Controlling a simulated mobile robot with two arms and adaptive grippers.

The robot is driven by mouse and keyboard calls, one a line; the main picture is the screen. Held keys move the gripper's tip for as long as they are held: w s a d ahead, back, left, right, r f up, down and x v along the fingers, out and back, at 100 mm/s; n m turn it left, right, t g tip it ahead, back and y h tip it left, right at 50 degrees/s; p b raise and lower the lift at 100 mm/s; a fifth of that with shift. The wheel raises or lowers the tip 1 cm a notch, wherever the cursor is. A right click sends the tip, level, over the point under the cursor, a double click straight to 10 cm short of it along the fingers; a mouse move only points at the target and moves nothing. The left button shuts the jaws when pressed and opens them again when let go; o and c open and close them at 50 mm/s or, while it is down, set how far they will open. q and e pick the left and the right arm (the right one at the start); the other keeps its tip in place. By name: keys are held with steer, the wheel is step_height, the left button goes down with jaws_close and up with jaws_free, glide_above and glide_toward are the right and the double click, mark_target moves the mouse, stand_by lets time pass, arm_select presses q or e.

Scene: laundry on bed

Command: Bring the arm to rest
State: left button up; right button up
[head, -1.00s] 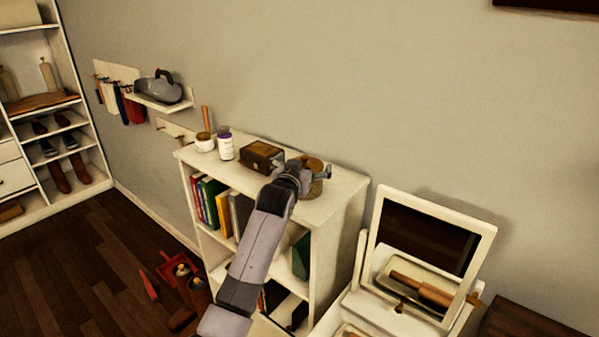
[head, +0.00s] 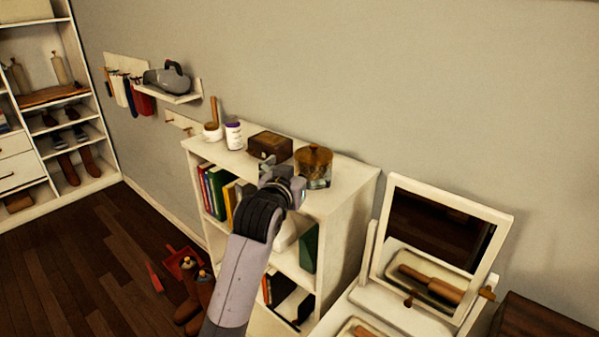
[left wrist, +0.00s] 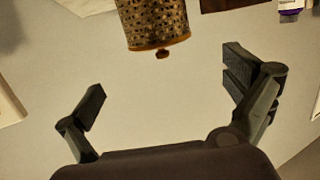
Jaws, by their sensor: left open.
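My left gripper (head: 283,180) is over the front edge of the white bookshelf (head: 345,200), in front of a round jar with a wooden lid (head: 313,166). In the left wrist view the same gripper (left wrist: 168,82) has its fingers spread wide with nothing between them. The speckled jar (left wrist: 155,24) shows beyond the fingertips, apart from them. My right gripper is in neither view.
A vanity mirror (head: 432,235) stands to the right. Boots (head: 198,297) and a red dustpan (head: 183,262) are on the floor.

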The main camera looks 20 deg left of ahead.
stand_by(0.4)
arm_select(q)
steer(key=s+f+m+g, duration=0.1)
steer(key=s+f+g, duration=0.2)
steer(key=s+f, duration=0.7)
steer(key=s+f+g, duration=0.4)
steer(key=s+f, duration=0.4)
steer(key=f, duration=0.4)
steer(key=s+d+f+m+g, duration=0.1)
steer(key=s+f+g, duration=0.3)
steer(key=s, duration=0.7)
steer(key=s+d+f+g, duration=0.15)
steer(key=s+f, duration=0.35)
steer(key=s, duration=0.7)
step_height(320, 180, down, 30)
steer(key=r+g+b, duration=0.1)
steer(key=g+b, duration=0.1)
steer(key=b, duration=0.1)
steer(key=s+a+f+b, duration=0.1)
steer(key=s+a+f, duration=0.1)
steer(key=s+f, duration=0.6)
steer(key=s+a+f+b, duration=0.1)
steer(key=s+f, duration=0.8)
steer(key=f, duration=0.1)
steer(key=shift+s+a+f+m+g+h, duration=0.15)
steer(key=shift+a+m+g+h, duration=0.15)
steer(key=shift+a+m+g, duration=0.1)
